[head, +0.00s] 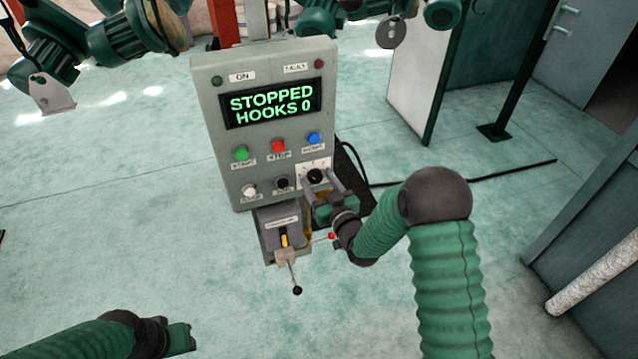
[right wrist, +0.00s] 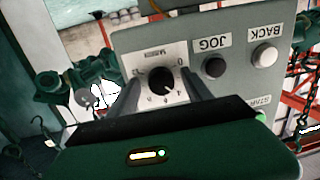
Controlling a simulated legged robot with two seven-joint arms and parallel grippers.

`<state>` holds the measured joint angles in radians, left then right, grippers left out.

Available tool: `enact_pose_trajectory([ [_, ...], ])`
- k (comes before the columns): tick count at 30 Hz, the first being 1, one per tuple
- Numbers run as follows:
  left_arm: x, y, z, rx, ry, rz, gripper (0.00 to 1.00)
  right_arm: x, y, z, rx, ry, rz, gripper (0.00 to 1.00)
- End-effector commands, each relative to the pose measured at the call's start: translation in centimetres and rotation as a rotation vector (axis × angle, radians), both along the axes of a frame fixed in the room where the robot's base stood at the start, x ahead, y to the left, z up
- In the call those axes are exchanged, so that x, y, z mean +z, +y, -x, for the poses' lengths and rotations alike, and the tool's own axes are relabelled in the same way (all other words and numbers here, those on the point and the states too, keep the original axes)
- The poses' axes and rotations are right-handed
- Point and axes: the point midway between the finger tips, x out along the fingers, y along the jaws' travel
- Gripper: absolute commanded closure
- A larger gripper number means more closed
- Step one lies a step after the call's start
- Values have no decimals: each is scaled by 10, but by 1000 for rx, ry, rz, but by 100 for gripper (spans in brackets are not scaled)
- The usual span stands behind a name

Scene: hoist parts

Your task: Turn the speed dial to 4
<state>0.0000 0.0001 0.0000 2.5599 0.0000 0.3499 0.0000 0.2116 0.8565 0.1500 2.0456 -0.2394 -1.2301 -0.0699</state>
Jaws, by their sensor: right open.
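The speed dial (head: 315,176) is a black round knob on a white scale plate at the lower right of the grey control panel (head: 215,130). In the right wrist view, the dial (right wrist: 161,79) sits between my fingers, with small numbers around it. I cannot tell surely which number its mark points at. My right gripper (head: 320,181) is open, its two fingers on either side of the dial. In the right wrist view, the gripper (right wrist: 160,88) shows gaps beside the knob. My left gripper (head: 178,338) is low at the left, away from the panel, its jaws unclear.
The display (head: 271,103) reads STOPPED, HOOKS 0. Green (head: 241,153), red (head: 278,146) and blue (head: 313,138) buttons sit above the dial. White (head: 249,190) and black (head: 282,183) buttons are left of it. A lever (head: 291,275) hangs below. Green hoist parts hang behind.

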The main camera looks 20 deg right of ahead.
Motion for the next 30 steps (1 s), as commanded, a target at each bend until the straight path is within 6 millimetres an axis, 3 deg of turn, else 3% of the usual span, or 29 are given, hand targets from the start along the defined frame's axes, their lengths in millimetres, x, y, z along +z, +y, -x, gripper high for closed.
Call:
enact_pose_trajectory([
  [5, -2, 0, 0, 0, 0, 0, 64, -1, -1, 6, 0, 1, 0, 42],
  [8, -8, 0, 0, 0, 0, 0, 64, -1, -3, 22, -1, 1, 0, 42],
  [18, -30, 0, 0, 0, 0, 0, 64, 5, -15, 110, -2, 1, 0, 42],
  [22, -27, 0, 0, 0, 0, 0, 64, 10, -19, 140, -2, 4, 0, 42],
  [24, 0, 0, 0, 0, 1, 0, 64, 19, -19, 142, 1, 8, -3, 42],
  [30, 38, 0, 0, 0, -1, 0, 64, 19, -20, 156, 2, 8, -2, 42],
])
